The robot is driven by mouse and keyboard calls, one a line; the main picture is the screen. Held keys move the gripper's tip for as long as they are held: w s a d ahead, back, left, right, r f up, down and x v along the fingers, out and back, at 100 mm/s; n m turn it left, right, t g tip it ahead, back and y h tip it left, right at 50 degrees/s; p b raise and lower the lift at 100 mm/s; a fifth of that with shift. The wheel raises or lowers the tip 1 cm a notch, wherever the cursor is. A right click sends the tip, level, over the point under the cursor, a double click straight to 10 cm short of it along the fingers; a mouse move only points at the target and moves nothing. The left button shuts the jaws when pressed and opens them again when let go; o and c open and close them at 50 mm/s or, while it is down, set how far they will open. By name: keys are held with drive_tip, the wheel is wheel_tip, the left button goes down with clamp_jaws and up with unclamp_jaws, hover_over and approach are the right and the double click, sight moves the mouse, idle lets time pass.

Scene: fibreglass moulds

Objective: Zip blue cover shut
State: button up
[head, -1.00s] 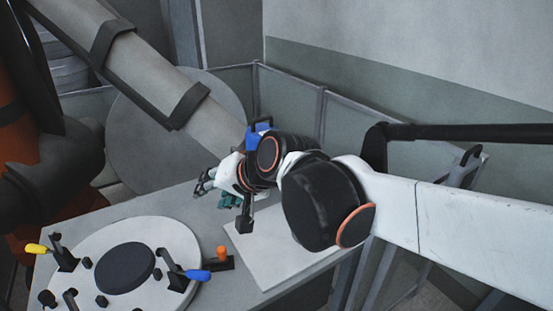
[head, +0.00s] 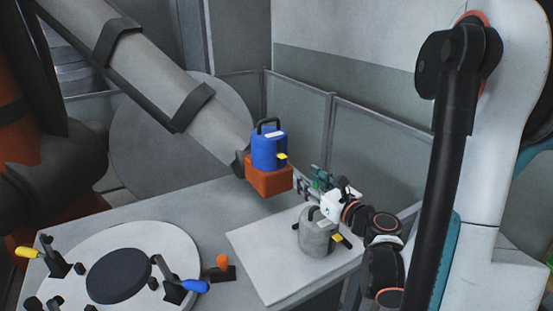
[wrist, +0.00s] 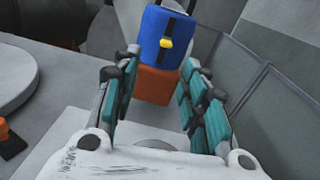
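The blue cover (head: 268,152) is an upright blue cylinder with a black handle on top. It stands on an orange-red block (head: 268,180) near the table's back edge. Its yellow zip pull (head: 282,156) sticks out on the right side in the head view. In the wrist view, the pull (wrist: 167,43) sits partway along a dark vertical strip on the blue cover (wrist: 152,35). My gripper (head: 312,180) is right of the block, pointing toward the cover. In the wrist view, my gripper (wrist: 160,60) has its teal-padded fingers spread and empty, with the cover beyond them.
A grey cover (head: 316,236) with a yellow pull (head: 337,237) stands on a white board (head: 262,265), close to my wrist. A round white mould (head: 165,245) with clamps lies at the left. A large grey tube (head: 165,80) slopes down behind the blue cover. Grey panels stand behind the table.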

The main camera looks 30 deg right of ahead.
sight(284, 157)
drive_tip(key=shift+s+d+m, duration=0.25)
drive_tip(key=shift+d+m, duration=0.25)
drive_tip(key=w, duration=1.3)
drive_tip(key=shift+w+a+f, duration=0.1)
drive_tip(key=shift+w+a, duration=0.15)
drive_tip(key=shift+a, duration=0.15)
drive_tip(key=shift+c, duration=0.6)
clamp_jaws()
